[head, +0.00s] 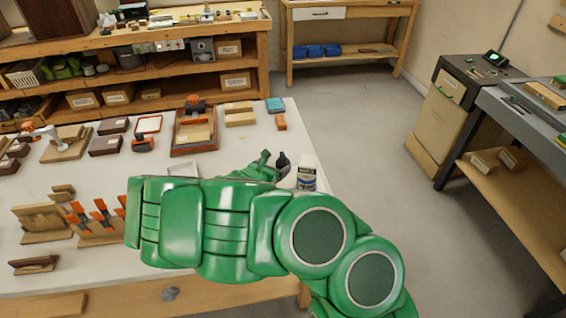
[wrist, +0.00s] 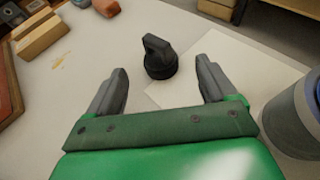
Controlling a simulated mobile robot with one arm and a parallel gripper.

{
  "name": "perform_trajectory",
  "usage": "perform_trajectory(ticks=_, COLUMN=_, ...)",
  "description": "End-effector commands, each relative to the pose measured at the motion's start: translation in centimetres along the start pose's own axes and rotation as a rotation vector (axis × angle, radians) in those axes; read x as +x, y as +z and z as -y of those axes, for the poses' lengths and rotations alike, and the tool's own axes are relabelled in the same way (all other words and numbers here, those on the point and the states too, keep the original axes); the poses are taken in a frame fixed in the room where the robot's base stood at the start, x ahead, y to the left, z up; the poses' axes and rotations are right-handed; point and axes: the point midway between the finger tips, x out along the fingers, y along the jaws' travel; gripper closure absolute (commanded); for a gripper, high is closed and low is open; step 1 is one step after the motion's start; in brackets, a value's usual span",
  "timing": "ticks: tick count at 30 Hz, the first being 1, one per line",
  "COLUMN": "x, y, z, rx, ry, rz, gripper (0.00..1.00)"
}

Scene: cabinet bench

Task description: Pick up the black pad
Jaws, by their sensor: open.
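The black pad (wrist: 161,62) is a dark round piece with an upright handle on top. In the wrist view it stands on the white tabletop, ahead of my gripper (wrist: 161,88) and roughly centred between its two fingers. The fingers are apart and nothing is between their tips. In the head view the pad (head: 283,160) shows as a small dark shape just beyond my green arm, which hides part of the table around it. My gripper (head: 272,172) is partly hidden there by my arm.
Wooden blocks (head: 239,114) and a brown tray (head: 194,146) lie farther back on the table. A pale sheet (wrist: 215,75) lies beside the pad.

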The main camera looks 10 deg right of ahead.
Motion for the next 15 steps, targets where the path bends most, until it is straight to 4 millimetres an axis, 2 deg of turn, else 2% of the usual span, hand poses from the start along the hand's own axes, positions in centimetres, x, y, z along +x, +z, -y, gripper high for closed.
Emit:
perform_trajectory(ticks=8, x=1.1, y=-0.2, z=0.0, rx=0.001, ry=0.0, rz=-0.002, gripper=0.15)
perform_trajectory(ticks=15, x=3.2, y=-0.5, z=0.0, rx=-0.001, ry=-0.003, rz=0.0, gripper=0.15)
